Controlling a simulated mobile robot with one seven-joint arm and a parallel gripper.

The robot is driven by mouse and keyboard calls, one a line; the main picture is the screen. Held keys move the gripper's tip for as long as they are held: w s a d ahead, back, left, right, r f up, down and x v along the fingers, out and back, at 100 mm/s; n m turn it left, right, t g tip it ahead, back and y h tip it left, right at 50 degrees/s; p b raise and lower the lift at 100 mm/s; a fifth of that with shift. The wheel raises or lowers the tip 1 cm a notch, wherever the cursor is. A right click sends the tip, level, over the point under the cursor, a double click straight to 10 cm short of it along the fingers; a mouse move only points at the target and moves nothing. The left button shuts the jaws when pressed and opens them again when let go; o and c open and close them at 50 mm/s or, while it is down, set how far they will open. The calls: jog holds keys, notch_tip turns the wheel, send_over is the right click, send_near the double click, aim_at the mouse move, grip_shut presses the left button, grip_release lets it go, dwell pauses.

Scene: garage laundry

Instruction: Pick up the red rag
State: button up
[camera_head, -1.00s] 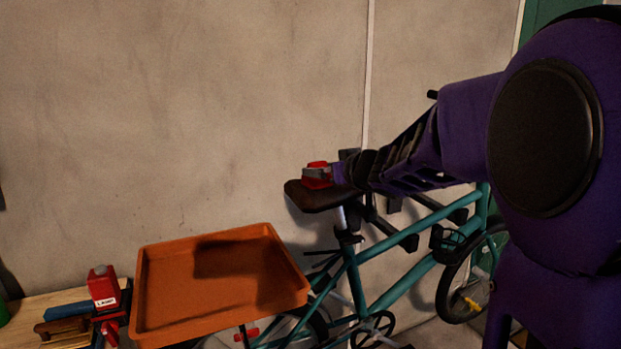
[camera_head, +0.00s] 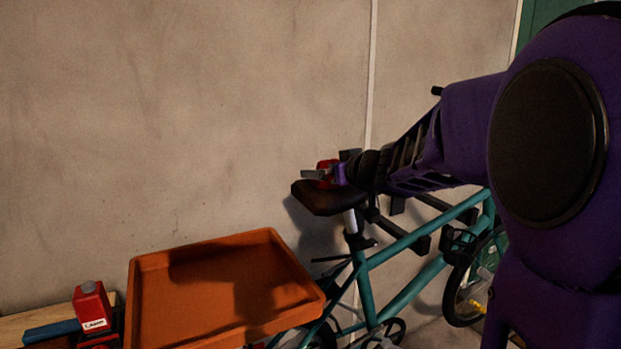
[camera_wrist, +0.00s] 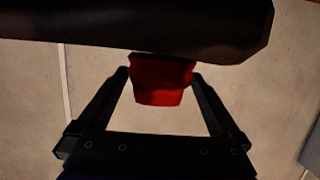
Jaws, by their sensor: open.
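The red rag (camera_head: 325,165) sits on the dark bicycle saddle (camera_head: 322,198) in the head view, partly hidden by my gripper. In the wrist view the red rag (camera_wrist: 160,82) shows between the two fingers, against the saddle (camera_wrist: 150,30) across the top of the picture. My gripper (camera_wrist: 160,76) is open, with one finger on each side of the rag. I cannot tell whether either finger touches it. In the head view my gripper (camera_head: 332,174) is at the saddle, with a grey finger in front of the rag.
The teal bicycle (camera_head: 400,245) stands along the wall (camera_head: 190,110). An orange tray (camera_head: 150,310) is at the lower middle, left of the saddle. A red container with a white label (camera_head: 92,305) stands at the lower left on a wooden surface (camera_head: 25,322).

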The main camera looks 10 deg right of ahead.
jog(key=c, duration=1.3)
